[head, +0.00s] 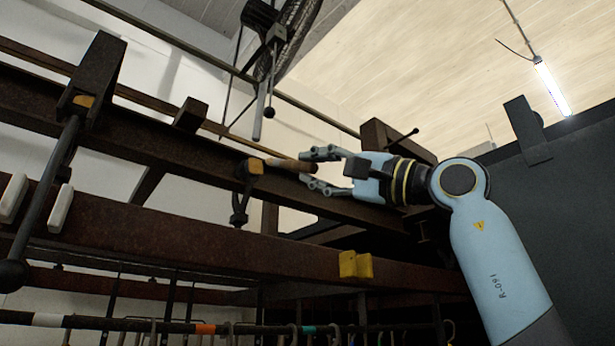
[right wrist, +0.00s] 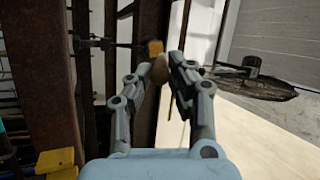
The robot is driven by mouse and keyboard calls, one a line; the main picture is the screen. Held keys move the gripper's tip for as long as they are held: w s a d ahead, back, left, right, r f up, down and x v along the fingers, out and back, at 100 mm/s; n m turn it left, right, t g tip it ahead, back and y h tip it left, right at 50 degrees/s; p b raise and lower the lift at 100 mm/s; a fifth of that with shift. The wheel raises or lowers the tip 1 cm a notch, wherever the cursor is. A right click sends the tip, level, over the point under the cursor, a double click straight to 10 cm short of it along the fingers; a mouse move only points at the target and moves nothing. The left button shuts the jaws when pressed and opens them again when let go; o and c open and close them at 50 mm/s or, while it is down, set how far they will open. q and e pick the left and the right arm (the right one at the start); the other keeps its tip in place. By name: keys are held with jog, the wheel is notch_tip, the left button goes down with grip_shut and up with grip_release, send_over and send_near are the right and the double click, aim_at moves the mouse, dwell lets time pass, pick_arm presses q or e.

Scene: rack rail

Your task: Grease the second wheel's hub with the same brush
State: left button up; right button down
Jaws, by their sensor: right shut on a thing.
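My right gripper (head: 318,170) is shut on a brown wooden handle (head: 291,164), which looks like the brush, beside the upper rusty beam. The handle points left, its tip at or close to an orange-yellow block (head: 256,167). I cannot tell whether that block is the brush head or part of the dark hanging fitting (head: 240,200) there. In the right wrist view the rounded handle end (right wrist: 160,70) shows between the fingers, with the orange-yellow block (right wrist: 155,48) just beyond. No wheel hub can be made out for certain. My left gripper is out of view.
A dark ribbed round thing (head: 298,35) with a hanging rod is above the beam. A long lever (head: 52,185) hangs at left. A yellow bracket (head: 355,265) sits on the lower beam (head: 200,240). Hooks hang from a rail below. Open space lies above, under the ceiling.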

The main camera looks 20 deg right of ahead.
jog(key=shift+s+d+b, duration=0.25)
jog(key=shift+s+d, duration=0.05)
jog(key=shift+s, duration=0.5)
jog(key=shift+s+d+b, duration=0.2)
jog(key=shift+s+d, duration=0.05)
jog(key=shift+s, duration=0.55)
jog(key=shift+s+d+b, duration=0.25)
jog(key=shift+s+d, duration=0.05)
jog(key=shift+s, duration=0.5)
